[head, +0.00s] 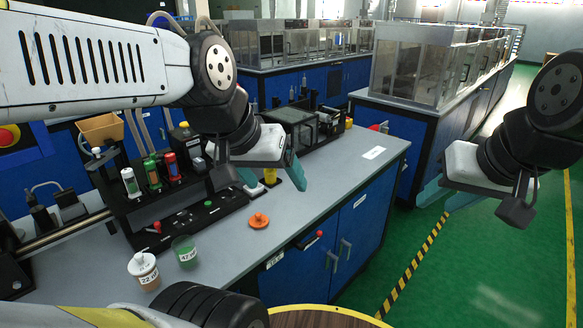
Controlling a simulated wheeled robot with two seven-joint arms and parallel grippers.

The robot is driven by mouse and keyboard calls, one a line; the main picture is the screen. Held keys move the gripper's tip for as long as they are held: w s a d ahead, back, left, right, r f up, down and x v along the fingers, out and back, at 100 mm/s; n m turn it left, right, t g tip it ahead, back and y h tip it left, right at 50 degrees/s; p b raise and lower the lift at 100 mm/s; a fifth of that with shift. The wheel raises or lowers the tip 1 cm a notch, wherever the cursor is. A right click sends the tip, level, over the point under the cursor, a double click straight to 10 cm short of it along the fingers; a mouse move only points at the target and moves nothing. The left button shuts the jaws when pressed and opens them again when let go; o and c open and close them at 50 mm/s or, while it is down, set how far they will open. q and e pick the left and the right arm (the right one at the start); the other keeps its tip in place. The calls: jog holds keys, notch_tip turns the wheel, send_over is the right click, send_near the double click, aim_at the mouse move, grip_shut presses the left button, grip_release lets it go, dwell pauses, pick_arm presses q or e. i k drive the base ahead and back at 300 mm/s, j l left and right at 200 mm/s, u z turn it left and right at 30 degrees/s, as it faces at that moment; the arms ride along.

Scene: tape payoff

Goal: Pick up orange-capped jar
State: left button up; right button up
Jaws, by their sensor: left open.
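A small jar (143,271) with a white cap, orange-brown contents and a "22" label stands at the bench's front left. Beside it is a jar (186,252) with green contents and a "42" label. A flat orange cap-like piece (259,220) with a knob lies on the bench to their right; I cannot tell whether a jar is under it. My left gripper (273,179) is open above the bench, up and right of the jars, near a small yellow item (270,177). My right gripper (436,203) is open and empty over the floor, right of the bench.
A black rack (150,205) with green and red cylinders stands behind the jars. A round wooden top (325,318) is at the bottom edge. Glass-walled cabinets (415,75) stand behind.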

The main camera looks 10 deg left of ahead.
aim_at(184, 247)
jog(key=u, duration=1.6)
